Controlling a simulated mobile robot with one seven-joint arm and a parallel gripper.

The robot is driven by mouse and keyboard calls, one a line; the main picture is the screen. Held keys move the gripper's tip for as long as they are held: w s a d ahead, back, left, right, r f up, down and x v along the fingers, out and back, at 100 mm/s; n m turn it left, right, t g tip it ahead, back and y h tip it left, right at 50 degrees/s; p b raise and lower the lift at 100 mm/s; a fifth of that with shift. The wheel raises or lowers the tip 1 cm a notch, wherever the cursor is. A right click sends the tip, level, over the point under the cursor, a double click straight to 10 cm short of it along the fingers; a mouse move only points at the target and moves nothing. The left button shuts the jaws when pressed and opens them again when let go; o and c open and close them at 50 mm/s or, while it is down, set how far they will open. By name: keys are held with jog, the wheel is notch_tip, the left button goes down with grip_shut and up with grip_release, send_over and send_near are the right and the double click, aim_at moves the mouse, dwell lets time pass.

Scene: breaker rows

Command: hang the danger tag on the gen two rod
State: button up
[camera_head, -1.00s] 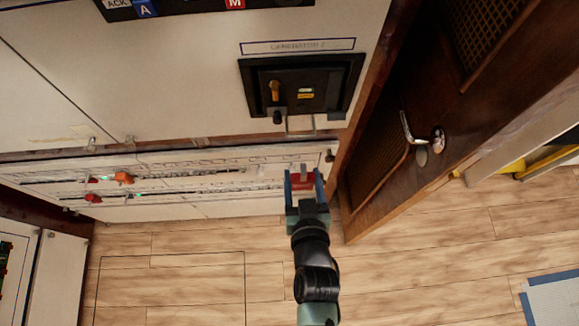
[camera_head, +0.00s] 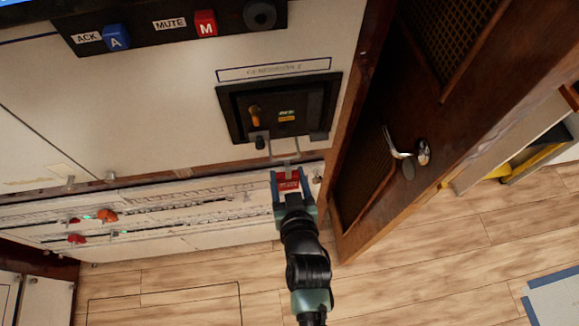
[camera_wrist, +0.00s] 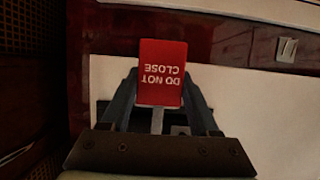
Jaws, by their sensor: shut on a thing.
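The red danger tag (camera_head: 289,181) is held between the fingers of my gripper (camera_head: 288,176). In the wrist view the tag (camera_wrist: 161,72) reads "DO NOT CLOSE" upside down, with a pale strip (camera_wrist: 157,122) running from it between the fingers. The black breaker unit (camera_head: 283,106) sits under a blurred label (camera_head: 273,69) that seems to read "GENERATOR 2". A pale bar (camera_head: 312,137) juts at the unit's lower edge, just above the tag; it may be the rod. I cannot tell whether tag and bar touch.
A brown wooden door (camera_head: 385,120) with a metal handle (camera_head: 398,145) stands close on the right. Orange and red handles (camera_head: 106,215) project from the lower panel at left. ACK and MUTE buttons (camera_head: 117,37) are above. Wooden floor (camera_head: 400,270) is clear below.

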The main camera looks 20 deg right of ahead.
jog(key=b+x, duration=0.1)
jog(key=x, duration=0.2)
jog(key=shift+w, duration=0.15)
jog(key=shift+d, duration=0.1)
dwell(0.4)
jog(key=o, duration=1.4)
jog(key=shift+o, duration=0.2)
jog(key=b+v, duration=0.1)
jog(key=v, duration=1.2)
jog(key=shift+b, duration=0.3)
jog(key=shift+f, duration=0.1)
